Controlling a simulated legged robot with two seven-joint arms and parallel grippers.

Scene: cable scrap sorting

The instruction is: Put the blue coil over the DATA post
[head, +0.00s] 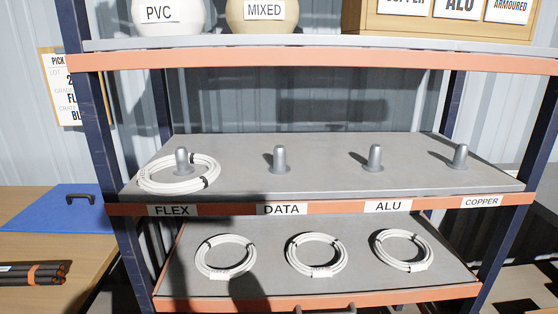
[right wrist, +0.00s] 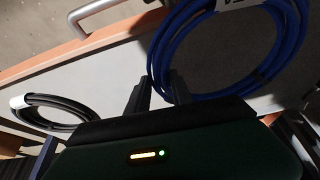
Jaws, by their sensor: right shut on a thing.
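The DATA post (head: 279,160) is a short grey peg on the rack's middle shelf, above the DATA label (head: 281,209); it stands bare. In the right wrist view, the blue coil (right wrist: 163,47) is a ring of several cable turns with a white tag (right wrist: 230,3). My right gripper (right wrist: 162,86) is shut on the near side of the blue coil. Neither the blue coil nor my right gripper shows in the head view. My left gripper is in neither view.
A white coil (head: 209,181) lies around the FLEX post (head: 182,157). The ALU post (head: 375,156) and COPPER post (head: 460,155) are bare. Several white coils lie on the lower shelf (head: 350,285). A black coil (right wrist: 50,103) lies left in the wrist view.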

